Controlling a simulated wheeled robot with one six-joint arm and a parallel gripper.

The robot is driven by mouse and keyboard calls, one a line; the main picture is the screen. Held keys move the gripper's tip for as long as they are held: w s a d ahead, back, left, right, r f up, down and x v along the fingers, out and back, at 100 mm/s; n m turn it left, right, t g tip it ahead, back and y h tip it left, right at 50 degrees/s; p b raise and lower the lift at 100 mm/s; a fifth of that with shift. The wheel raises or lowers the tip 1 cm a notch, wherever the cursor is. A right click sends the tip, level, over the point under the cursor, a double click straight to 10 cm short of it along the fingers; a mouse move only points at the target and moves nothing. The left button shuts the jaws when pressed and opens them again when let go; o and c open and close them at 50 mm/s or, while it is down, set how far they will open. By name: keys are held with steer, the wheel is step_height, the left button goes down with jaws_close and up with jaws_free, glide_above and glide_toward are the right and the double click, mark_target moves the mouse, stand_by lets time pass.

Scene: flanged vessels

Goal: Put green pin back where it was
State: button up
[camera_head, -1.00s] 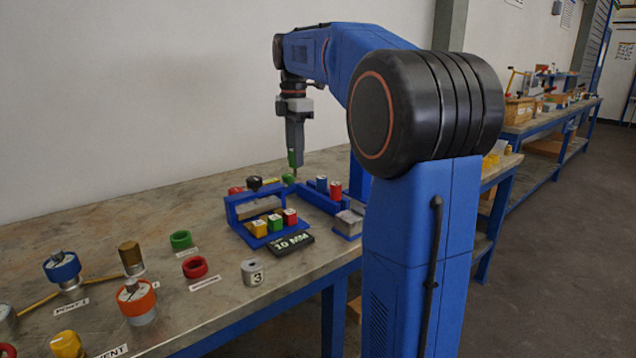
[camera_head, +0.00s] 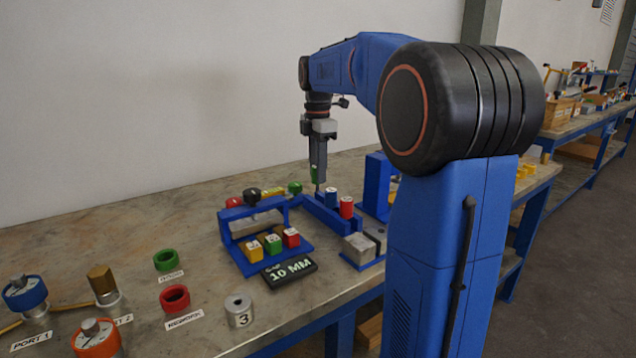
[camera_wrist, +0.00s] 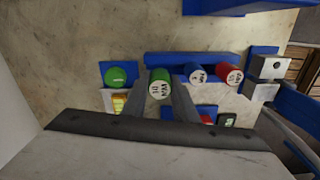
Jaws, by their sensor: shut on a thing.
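My gripper (camera_head: 318,184) is shut on the green pin (camera_head: 314,173). The pin's pale, lettered end faces the camera between the fingers in the wrist view (camera_wrist: 160,85). It is held upright over or beside the far left part of the blue rail (camera_head: 326,216); its lower end and any contact cannot be told. A blue pin (camera_head: 330,197) and a red pin (camera_head: 346,207) stand upright in the rail, right of the green pin. They show in the wrist view as a blue pin (camera_wrist: 196,74) and a red pin (camera_wrist: 229,75).
Left of the rail, a blue stand (camera_head: 228,238) carries yellow, green and red blocks. A black "10 MM" plate (camera_head: 290,270) lies before it. A green knob (camera_head: 295,187) is behind. A grey block (camera_head: 360,247) and blue upright (camera_head: 376,185) are right. Rings and a cylinder (camera_head: 239,311) lie left.

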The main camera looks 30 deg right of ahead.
steer(key=shift+f, duration=1.8)
steer(key=shift+f, duration=0.35)
steer(key=o, duration=1.1)
step_height(320, 180, up, 13)
steer(key=shift+f, duration=0.15)
